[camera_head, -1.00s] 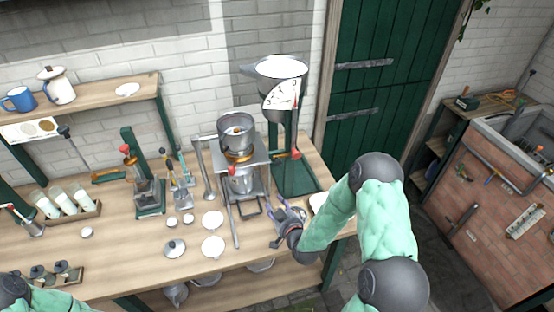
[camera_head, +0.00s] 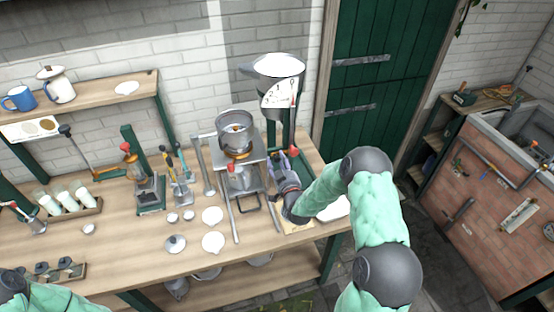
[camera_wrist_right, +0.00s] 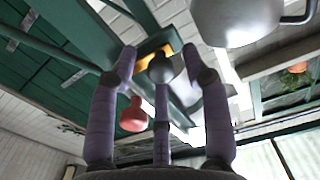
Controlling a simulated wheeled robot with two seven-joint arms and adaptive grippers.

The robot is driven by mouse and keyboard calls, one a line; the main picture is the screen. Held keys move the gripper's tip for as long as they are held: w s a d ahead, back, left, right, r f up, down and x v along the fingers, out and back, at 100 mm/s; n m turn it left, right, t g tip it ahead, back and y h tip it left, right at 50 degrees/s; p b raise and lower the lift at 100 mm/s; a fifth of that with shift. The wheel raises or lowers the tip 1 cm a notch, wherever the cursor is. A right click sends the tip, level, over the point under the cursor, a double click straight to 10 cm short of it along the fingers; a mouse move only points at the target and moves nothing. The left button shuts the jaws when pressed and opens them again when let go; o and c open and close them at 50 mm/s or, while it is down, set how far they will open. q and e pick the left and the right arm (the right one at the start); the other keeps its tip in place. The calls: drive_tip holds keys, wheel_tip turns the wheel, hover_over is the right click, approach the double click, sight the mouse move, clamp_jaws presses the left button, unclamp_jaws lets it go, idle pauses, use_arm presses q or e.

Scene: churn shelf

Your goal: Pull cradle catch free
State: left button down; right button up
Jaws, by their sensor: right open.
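A metal cradle stand (camera_head: 232,206) on the workbench holds a grey pot with a copper-coloured band (camera_head: 236,138). A red knob (camera_head: 294,151) shows by the green scale stand, just right of the cradle; a red knob also shows in the right wrist view (camera_wrist_right: 132,115), left of my fingers. I cannot tell which part is the catch. My right gripper (camera_head: 279,165) is right of the cradle, below the red knob. Its purple fingers (camera_wrist_right: 160,70) are spread and hold nothing visible. My left gripper is out of view; only part of my left arm shows at the lower left.
A scale with a white dial (camera_head: 280,95) and a wide pan stands behind my right gripper. White discs (camera_head: 213,216) and a lidded dish (camera_head: 174,244) lie left of the cradle. In the right wrist view a rounded grey vessel (camera_wrist_right: 240,22) is close at the upper right.

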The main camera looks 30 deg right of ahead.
drive_tip(key=shift+x, duration=0.75)
